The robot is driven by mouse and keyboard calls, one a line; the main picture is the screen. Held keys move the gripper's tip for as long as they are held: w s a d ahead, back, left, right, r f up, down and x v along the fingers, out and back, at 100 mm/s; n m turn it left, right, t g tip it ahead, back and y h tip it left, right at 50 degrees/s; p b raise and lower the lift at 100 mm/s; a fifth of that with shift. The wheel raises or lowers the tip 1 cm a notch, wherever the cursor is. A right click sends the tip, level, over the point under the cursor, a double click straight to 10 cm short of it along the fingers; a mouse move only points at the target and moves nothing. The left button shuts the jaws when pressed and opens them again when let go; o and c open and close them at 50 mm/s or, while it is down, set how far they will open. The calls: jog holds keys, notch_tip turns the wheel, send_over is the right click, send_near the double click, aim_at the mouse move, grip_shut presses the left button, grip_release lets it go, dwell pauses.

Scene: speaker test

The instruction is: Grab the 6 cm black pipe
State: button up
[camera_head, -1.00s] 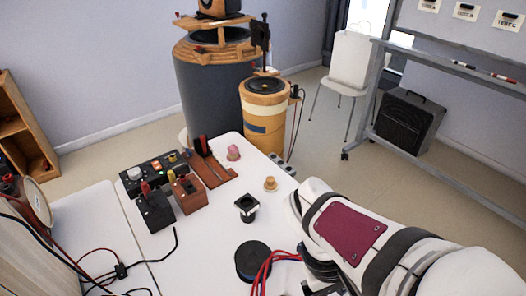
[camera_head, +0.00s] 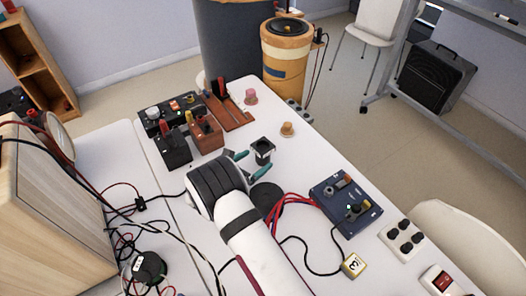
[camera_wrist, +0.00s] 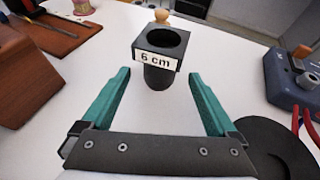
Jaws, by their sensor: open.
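The black pipe (camera_wrist: 158,76) has a square flange with a white "6 cm" label and a round opening on top. In the wrist view it stands ahead of my gripper (camera_wrist: 158,100), centred beyond the two teal fingers. The fingers are wide apart with nothing between their tips. In the head view the pipe (camera_head: 262,151) stands on the white table (camera_head: 310,165), with my gripper (camera_head: 252,163) open close by it on the near side. One finger shows to its left and one at its lower right.
A wooden peg (camera_head: 287,129) and a pink piece (camera_head: 250,96) stand farther back. Dark and brown boxes (camera_head: 206,134) are to the left. A blue device (camera_head: 345,204) with red cables is to the right. A black disc (camera_head: 268,196) lies partly under my arm.

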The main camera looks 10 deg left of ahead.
aim_at(259, 158)
jog(key=x, duration=0.5)
jog(key=shift+w+r, duration=0.1)
jog(key=c, duration=1.4)
